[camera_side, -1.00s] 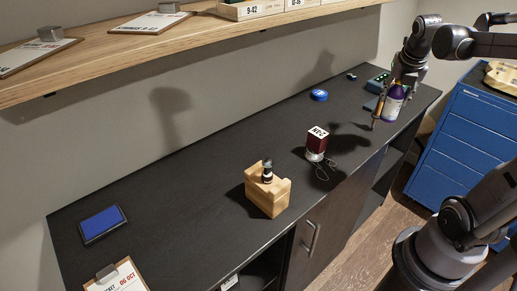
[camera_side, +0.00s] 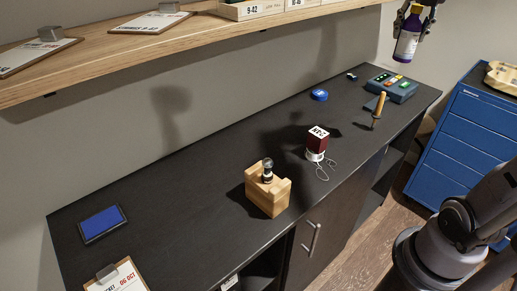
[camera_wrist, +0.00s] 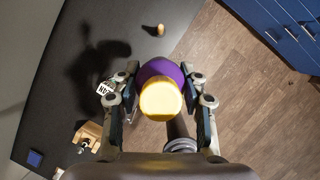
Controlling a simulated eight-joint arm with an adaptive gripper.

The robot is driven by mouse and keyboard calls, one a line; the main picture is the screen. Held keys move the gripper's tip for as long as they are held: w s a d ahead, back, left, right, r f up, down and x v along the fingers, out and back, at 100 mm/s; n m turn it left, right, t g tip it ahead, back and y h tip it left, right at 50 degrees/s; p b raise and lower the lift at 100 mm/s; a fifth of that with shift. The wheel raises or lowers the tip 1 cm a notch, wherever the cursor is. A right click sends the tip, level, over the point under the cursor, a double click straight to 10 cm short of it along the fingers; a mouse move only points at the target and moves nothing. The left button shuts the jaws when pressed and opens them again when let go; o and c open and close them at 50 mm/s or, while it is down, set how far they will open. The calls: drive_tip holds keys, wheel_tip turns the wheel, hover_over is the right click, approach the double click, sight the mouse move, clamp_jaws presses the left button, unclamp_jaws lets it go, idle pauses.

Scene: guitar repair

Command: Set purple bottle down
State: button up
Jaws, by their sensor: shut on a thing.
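The purple bottle (camera_side: 407,40) has a yellow cap and a white label. It is upright in my gripper (camera_side: 413,18), high above the right end of the black counter (camera_side: 215,155). In the wrist view the bottle (camera_wrist: 161,90) shows from above, cap toward the camera. There my gripper (camera_wrist: 165,95) has one finger on each side of it. The gripper is shut on the bottle. The bottle's base is hidden in the wrist view.
On the counter stand a wooden-handled tool (camera_side: 379,106), a grey-blue box with coloured buttons (camera_side: 392,86), a blue round tin (camera_side: 319,95), a dark red block (camera_side: 317,139), a wooden block (camera_side: 268,192) and a blue pad (camera_side: 102,223). The wooden shelf (camera_side: 130,47) is at upper left.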

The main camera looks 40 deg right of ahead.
drive_tip(key=w+a+n+t+y, duration=0.1)
drive_tip(key=w+a+n, duration=0.35)
drive_tip(key=a, duration=0.95)
drive_tip(key=w+a+n+y, duration=0.1)
drive_tip(key=w+a, duration=0.7)
drive_tip(key=a, duration=0.5)
drive_tip(key=s+a+n+t+y, duration=0.1)
drive_tip(key=s+a+n, duration=0.3)
drive_tip(key=a, duration=1.1)
drive_tip(key=s+a+n+y, duration=0.15)
drive_tip(key=s+a, duration=0.45)
drive_tip(key=a, duration=0.8)
drive_tip(key=shift+h, duration=0.45)
drive_tip(key=shift+w+a+f, duration=0.1)
drive_tip(key=shift+w+f, duration=0.05)
drive_tip(key=shift+f, duration=14.25)
drive_tip(key=shift+f, duration=0.1)
drive_tip(key=o, duration=1.3)
